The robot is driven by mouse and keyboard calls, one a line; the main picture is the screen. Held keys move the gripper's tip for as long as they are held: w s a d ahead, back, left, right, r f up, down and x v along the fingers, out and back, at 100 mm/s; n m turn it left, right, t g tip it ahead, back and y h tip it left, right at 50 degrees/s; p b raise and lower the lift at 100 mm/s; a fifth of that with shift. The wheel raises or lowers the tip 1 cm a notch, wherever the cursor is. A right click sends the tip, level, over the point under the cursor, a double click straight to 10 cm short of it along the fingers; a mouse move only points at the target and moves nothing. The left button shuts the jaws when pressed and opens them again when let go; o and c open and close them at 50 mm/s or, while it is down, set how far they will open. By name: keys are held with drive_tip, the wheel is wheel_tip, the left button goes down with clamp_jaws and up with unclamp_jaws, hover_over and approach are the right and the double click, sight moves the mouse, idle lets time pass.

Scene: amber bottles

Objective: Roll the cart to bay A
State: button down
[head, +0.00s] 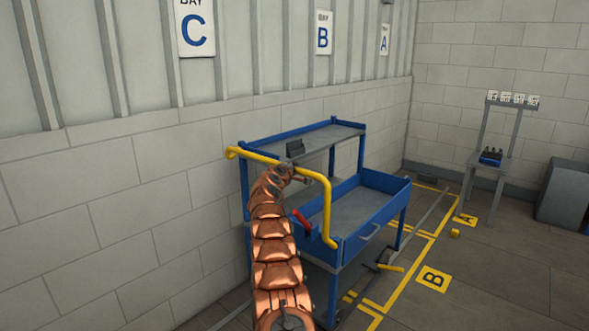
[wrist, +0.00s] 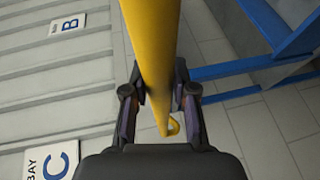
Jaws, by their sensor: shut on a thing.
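The blue and grey cart (head: 365,210) stands along the wall, with a top shelf, a lower tray and a yellow push handle (head: 328,208). My gripper (head: 290,172) is at the handle's upper bar. In the wrist view my gripper (wrist: 158,100) is shut around the yellow handle (wrist: 152,45), one finger on each side. The bay A sign (head: 384,40) hangs on the wall farthest along, beyond the B sign (head: 323,33) and the C sign (head: 196,28). The floor label A (head: 465,219) lies past floor label B (head: 433,280).
Yellow lines (head: 408,273) mark the floor bays. A small yellow object (head: 455,233) lies on the floor near label A. A grey stand (head: 490,155) holding dark items and a dark grey box (head: 565,195) stand at the right. Floor right of the lines looks mostly clear.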

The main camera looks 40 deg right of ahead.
drive_tip(key=shift+f, duration=0.1)
drive_tip(key=c, duration=0.9)
unclamp_jaws()
drive_tip(key=shift+a+r, duration=0.25)
drive_tip(key=shift+r, duration=0.05)
drive_tip(key=v, duration=1.1)
drive_tip(key=shift+s, duration=0.2)
idle(0.4)
drive_tip(key=shift+a+f, duration=0.15)
